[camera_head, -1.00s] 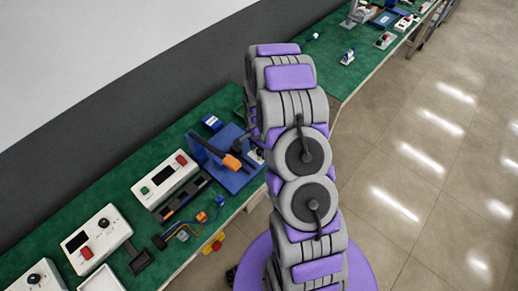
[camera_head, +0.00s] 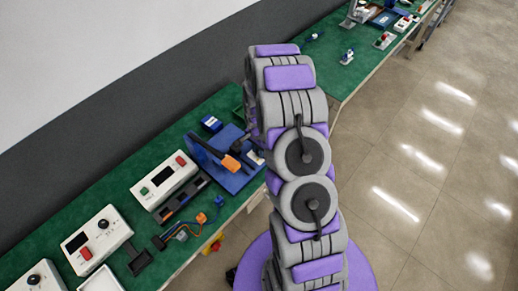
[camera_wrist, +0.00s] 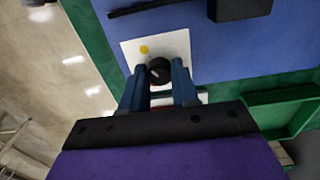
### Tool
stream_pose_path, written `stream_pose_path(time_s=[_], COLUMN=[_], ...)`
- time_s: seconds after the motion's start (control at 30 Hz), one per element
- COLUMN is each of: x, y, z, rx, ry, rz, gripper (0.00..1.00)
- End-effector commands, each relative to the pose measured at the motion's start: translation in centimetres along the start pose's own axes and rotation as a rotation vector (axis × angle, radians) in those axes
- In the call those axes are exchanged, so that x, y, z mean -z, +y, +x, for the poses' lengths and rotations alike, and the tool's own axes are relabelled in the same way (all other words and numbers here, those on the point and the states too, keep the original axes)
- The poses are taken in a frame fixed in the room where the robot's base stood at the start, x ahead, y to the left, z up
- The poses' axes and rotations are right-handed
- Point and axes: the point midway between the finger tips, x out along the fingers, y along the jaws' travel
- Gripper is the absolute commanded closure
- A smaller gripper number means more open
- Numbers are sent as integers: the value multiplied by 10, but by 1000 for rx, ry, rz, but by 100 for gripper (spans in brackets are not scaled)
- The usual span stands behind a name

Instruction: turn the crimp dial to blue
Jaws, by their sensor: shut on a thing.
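The crimp dial (camera_wrist: 159,71) is a round black knob with a pale pointer line, seen in the wrist view on a white plate (camera_wrist: 181,43) with a yellow dot at its upper left. The pointer does not clearly meet any colour mark, and no blue mark shows. My gripper (camera_wrist: 159,78) has its two blue fingers on either side of the knob and is shut on it. The plate sits on a blue fixture (camera_wrist: 240,55), which also shows in the head view (camera_head: 236,180). In the head view my arm hides the dial and gripper.
An orange-handled lever (camera_head: 230,163) rises from the fixture. A green tray (camera_wrist: 280,110) lies right of the gripper in the wrist view. Tiled floor is clear at right.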

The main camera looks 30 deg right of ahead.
Motion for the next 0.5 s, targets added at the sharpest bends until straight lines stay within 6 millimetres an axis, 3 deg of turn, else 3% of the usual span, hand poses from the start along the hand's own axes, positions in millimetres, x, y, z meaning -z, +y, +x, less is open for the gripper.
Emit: stream_pose_path(time_s=[0.5], x=[0], y=[-1], z=[-3], rx=[3], ry=[11], rz=[-372], gripper=[100])
